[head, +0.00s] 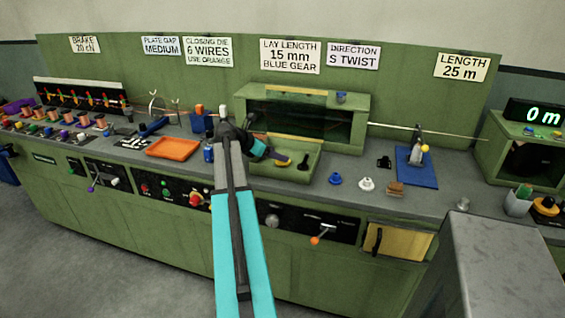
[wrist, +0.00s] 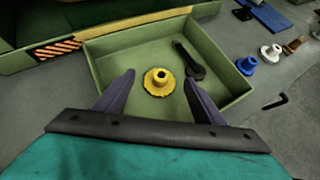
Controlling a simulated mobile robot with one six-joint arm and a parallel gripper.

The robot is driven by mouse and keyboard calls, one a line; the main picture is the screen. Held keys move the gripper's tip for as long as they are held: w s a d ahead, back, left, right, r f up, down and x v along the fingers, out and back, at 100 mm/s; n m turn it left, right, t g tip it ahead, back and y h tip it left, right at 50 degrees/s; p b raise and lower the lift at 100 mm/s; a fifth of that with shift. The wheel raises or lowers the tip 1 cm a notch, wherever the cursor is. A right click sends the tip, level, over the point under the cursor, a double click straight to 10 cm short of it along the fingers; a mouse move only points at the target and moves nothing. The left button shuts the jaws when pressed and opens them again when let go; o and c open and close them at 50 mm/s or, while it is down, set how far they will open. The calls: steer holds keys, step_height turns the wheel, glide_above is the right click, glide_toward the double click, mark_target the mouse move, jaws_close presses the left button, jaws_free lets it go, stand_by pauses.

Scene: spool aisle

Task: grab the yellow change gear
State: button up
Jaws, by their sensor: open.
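The yellow change gear (wrist: 159,82) lies flat in a shallow green tray (wrist: 101,50), hub and bore facing up. In the head view the yellow gear (head: 282,161) shows just beyond my gripper's tips. My gripper (wrist: 158,88) is open and empty, with one dark finger on each side of the gear in the wrist view. The fingers look to be above the tray, and I cannot tell their exact height. In the head view my gripper (head: 268,156) reaches over the tray's left side from the left.
A black wrench-like tool (wrist: 188,60) lies in the tray right of the gear. An orange tray (head: 172,148) is to the left. The green housing (head: 357,125) rises behind.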

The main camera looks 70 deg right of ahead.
steer(key=shift+p+x, duration=0.6)
steer(key=shift+x, duration=2)
steer(key=shift+a+f, duration=0.1)
steer(key=c, duration=1.3)
